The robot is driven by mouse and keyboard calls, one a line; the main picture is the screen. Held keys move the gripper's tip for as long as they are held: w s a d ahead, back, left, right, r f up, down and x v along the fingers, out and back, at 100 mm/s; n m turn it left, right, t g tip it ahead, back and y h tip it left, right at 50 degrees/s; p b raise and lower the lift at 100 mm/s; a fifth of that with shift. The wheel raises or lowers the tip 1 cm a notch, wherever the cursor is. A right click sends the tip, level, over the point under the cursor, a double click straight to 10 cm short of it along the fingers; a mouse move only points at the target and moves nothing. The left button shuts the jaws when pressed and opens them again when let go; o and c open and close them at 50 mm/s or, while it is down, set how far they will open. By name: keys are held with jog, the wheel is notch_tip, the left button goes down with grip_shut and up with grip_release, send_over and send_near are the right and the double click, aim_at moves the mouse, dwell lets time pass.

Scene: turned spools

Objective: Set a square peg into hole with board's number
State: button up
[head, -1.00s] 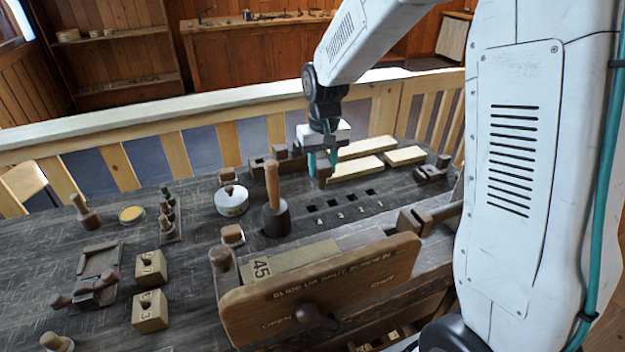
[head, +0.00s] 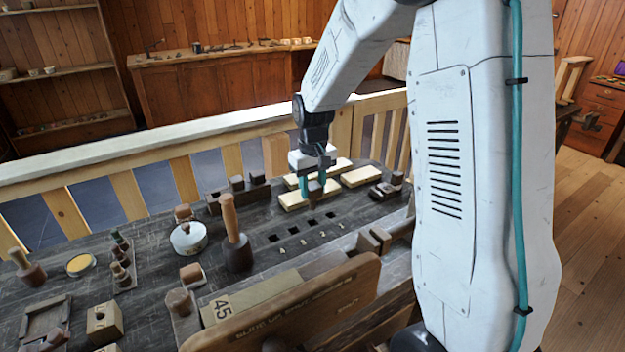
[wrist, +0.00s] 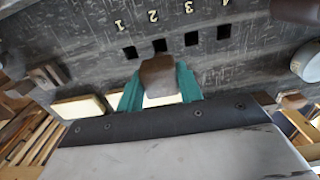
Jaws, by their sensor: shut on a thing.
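My gripper (head: 316,190) is shut on a brown square peg (head: 314,186), held upright above the bench behind the row of holes. In the wrist view the peg (wrist: 160,76) sits between the teal fingertips (wrist: 160,92), close to the holes marked 1 and 2. The square holes (head: 294,232) form a row, with white numbers 4, 3, 2, 1 from left to right in the head view. The peg is apart from the holes. A pale board (head: 262,289) lies in the front vise; dark digits, apparently 45, show at its left end.
Pale wood blocks (head: 362,176) lie behind the holes. The vise's wooden jaw (head: 300,312) is in front. Bench around the holes is clear.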

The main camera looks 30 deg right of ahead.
aim_at(313, 209)
jog(key=shift+f, duration=4.25)
jog(key=shift+f, duration=0.2)
jog(key=o, duration=1.4)
jog(key=shift+o, duration=0.2)
jog(key=shift+r, duration=0.1)
jog(key=shift+r, duration=3.9)
